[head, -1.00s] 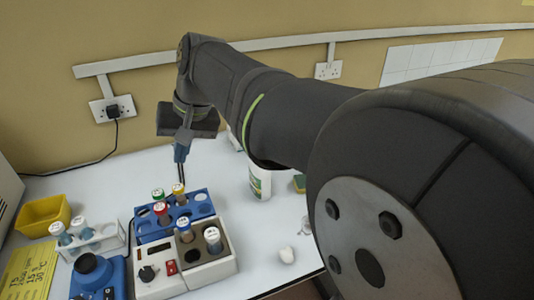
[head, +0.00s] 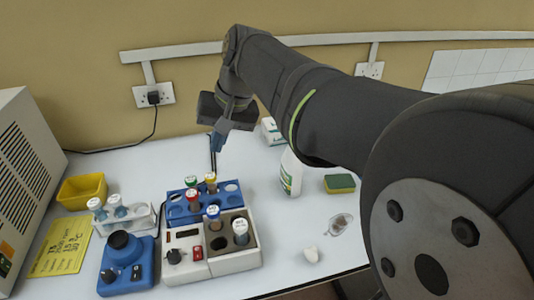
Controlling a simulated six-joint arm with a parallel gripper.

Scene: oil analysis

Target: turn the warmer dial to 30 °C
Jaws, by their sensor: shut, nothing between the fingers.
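The dial's pointer and scale are too small to read. My gripper (head: 213,170) points down behind the warmer, over the back of the blue rack (head: 178,212) near the yellow-capped tube (head: 210,177). Its thin dark fingers are shut and empty, apart from the dial.
The blue rack also holds red- and green-capped tubes. A blue device with a black top (head: 125,275) stands left of the warmer, near a small tube rack (head: 140,222). A white bottle (head: 290,172) and a sponge (head: 340,183) are to the right. The front right bench is mostly clear.

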